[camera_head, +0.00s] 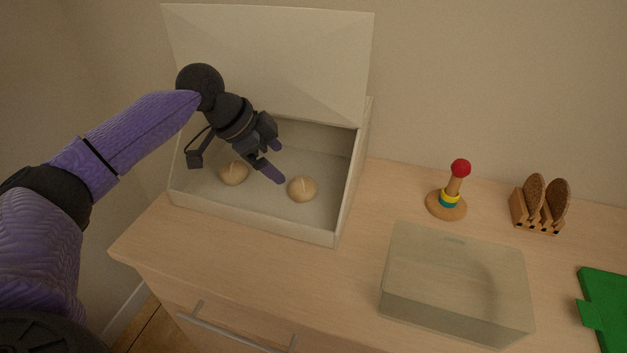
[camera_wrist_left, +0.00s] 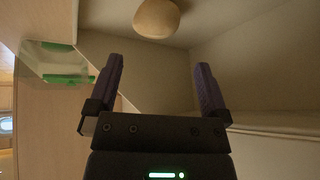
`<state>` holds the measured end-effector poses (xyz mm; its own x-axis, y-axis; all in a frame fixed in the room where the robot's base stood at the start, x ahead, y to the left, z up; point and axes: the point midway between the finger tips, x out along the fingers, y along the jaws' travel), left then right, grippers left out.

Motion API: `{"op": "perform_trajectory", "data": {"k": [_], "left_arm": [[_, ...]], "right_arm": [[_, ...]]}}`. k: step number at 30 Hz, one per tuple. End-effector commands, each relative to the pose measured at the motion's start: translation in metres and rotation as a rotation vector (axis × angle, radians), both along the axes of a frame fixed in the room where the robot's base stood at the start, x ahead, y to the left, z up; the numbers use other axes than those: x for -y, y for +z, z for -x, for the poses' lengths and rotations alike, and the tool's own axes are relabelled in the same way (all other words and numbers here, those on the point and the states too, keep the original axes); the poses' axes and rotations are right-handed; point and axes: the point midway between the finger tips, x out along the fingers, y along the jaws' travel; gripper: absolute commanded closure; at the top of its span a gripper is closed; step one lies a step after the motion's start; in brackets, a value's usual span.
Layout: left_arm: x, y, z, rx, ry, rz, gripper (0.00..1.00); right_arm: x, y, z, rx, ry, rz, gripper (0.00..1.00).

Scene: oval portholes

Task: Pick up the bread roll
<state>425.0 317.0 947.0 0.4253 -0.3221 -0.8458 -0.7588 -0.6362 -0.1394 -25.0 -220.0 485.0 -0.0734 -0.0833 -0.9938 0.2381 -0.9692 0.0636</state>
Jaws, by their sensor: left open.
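Two round tan bread rolls lie on the floor of an open cream box (camera_head: 262,220). One roll (camera_head: 303,189) is at the right and the other roll (camera_head: 234,173) is at the left. My left gripper (camera_head: 274,162) is inside the box opening, above and between the rolls, with its purple fingers apart and empty. In the left wrist view one roll (camera_wrist_left: 157,18) shows at the top edge, beyond the open fingertips (camera_wrist_left: 158,68) and apart from them. I cannot tell which roll this is. My right gripper is out of view.
The box's raised lid (camera_head: 270,55) stands behind it. On the wooden counter (camera_head: 300,262) are a translucent bin (camera_head: 455,290), a ring stacker with a red top (camera_head: 453,190), a rack with bread slices (camera_head: 540,207) and a green board (camera_head: 605,305).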

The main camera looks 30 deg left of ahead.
Motion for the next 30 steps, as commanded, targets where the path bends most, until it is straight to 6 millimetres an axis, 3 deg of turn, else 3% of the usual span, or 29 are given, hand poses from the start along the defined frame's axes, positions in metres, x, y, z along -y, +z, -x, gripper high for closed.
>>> {"op": "perform_trajectory", "data": {"k": [3,12,20,30], "left_arm": [[0.008,-0.025,-0.01,-0.002,-0.001,0.002,0.0],[0.028,-0.073,-0.032,-0.004,-0.001,0.001,0.0],[0.03,-0.075,-0.036,0.0,0.001,0.0,0.02],[0.03,-0.074,-0.036,0.001,0.002,-0.001,0.71]], "right_arm": [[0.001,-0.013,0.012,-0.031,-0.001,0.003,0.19],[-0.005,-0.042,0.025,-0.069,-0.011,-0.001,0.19],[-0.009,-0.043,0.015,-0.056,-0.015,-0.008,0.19],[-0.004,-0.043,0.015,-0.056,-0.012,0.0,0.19]]}}
